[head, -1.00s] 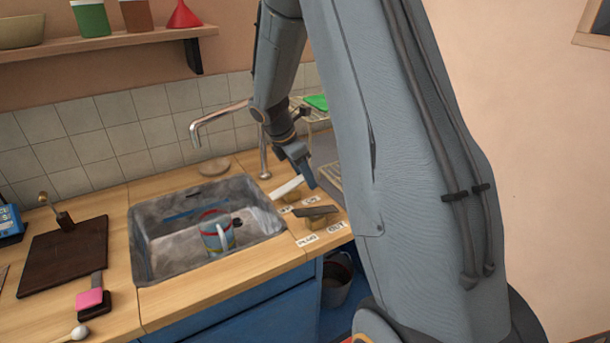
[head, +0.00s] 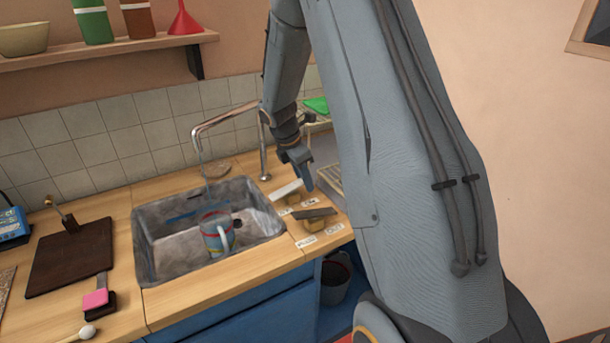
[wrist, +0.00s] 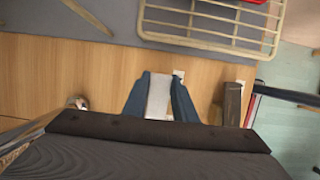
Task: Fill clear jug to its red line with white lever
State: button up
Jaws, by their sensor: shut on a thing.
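The clear jug (head: 213,241) stands upright in the grey sink (head: 160,264), with a red band and a yellow band and its handle toward the right. Its water level is too small to read. The white lever (head: 286,189) sits on the counter right of the sink. My gripper (wrist: 160,98) is shut on the white lever, which shows between its blue fingers in the wrist view (wrist: 159,97). The tap (head: 202,128) arches over the sink. A faint thin stream seems to fall from its spout; I cannot tell whether it enters the jug.
A dark lever (head: 314,213) sits just in front of the white one, with small labels beside them. A wire rack (wrist: 210,22) stands beyond the counter. A dark board (head: 70,260) lies left of the sink.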

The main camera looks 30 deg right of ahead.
aim_at(298, 183)
dwell(0.3)
jog(key=o, duration=1)
jog(key=shift+o, duration=0.2)
jog(key=shift+b+v, duration=0.8)
jog(key=shift+v, duration=3.1)
jog(key=shift+d, duration=0.15)
